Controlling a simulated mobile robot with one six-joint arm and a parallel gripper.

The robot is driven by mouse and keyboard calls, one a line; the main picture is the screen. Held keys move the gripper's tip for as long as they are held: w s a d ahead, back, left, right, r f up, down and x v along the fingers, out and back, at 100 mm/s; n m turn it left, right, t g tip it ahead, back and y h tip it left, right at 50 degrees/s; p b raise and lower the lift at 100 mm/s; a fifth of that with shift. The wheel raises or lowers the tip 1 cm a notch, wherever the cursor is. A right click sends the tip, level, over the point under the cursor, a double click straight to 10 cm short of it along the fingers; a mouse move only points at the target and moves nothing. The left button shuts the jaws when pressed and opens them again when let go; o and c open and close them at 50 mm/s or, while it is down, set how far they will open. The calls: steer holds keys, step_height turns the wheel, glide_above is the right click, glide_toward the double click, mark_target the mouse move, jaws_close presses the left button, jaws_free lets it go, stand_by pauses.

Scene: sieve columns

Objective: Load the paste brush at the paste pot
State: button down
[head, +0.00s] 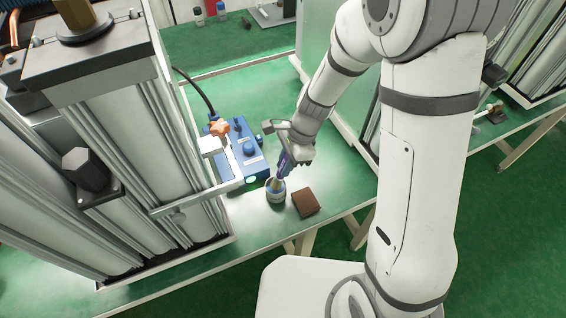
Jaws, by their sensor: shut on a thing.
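The paste pot (275,196) is a small pale cup near the front edge of the green bench. My gripper (284,163) is above the pot and shut on the paste brush (281,173). The brush points down and its lower end is at the mouth of the pot. I cannot tell from this view whether the bristles are in paste. My gripper's fingers partly cover the brush handle.
A brown block (305,202) lies right of the pot. A blue control box (244,158) with an orange knob (219,127) and a lit green button (251,180) stands to the left. A tall sieve column (139,130) stands further left. The bench front right is clear.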

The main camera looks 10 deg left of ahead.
steer(key=shift+s+f+b, duration=0.1)
steer(key=shift+f+b, duration=0.25)
steer(key=shift+f, duration=0.2)
stand_by(1.2)
step_height(320, 180, up, 7)
steer(key=p, duration=0.6)
steer(key=shift+r, duration=0.1)
stand_by(0.7)
